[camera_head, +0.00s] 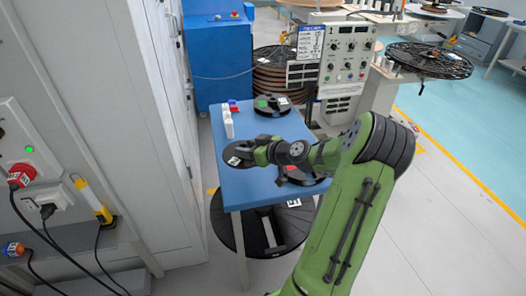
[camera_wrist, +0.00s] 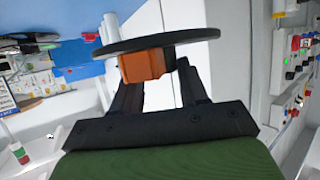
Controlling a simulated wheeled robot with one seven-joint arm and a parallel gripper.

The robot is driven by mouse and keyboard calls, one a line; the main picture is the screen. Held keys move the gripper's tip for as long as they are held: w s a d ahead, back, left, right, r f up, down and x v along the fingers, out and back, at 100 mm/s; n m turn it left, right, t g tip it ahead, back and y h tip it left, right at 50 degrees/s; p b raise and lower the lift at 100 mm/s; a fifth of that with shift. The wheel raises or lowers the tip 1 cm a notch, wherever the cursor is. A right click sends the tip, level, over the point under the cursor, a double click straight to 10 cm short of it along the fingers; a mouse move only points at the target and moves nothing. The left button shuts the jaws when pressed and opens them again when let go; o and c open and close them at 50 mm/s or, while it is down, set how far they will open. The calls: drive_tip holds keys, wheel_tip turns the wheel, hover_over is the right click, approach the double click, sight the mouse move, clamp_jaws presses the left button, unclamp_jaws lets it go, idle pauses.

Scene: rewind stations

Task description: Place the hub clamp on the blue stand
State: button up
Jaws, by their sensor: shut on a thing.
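The hub clamp appears to be the black disc with an orange block under it (camera_wrist: 145,64), held between the two dark fingers of my gripper (camera_wrist: 157,78) in the wrist view. In the head view its dark disc (camera_head: 237,154) shows at the end of my green arm, over the left edge of the blue stand's top (camera_head: 250,193). My gripper (camera_head: 252,153) is shut on it. The clamp appears held above the top, but the exact gap cannot be told. My arm hides part of the stand's right side.
A grey cabinet (camera_head: 130,120) stands close left. A control panel (camera_head: 347,55) stands behind right. The stand's front left is clear.

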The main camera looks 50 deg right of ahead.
wheel_tip(320, 180, down, 10)
drive_tip(key=shift+d+r+b, duration=0.1)
drive_tip(key=shift+b, duration=1.1)
drive_tip(key=o, duration=1.3)
drive_tip(key=shift+s, duration=0.1)
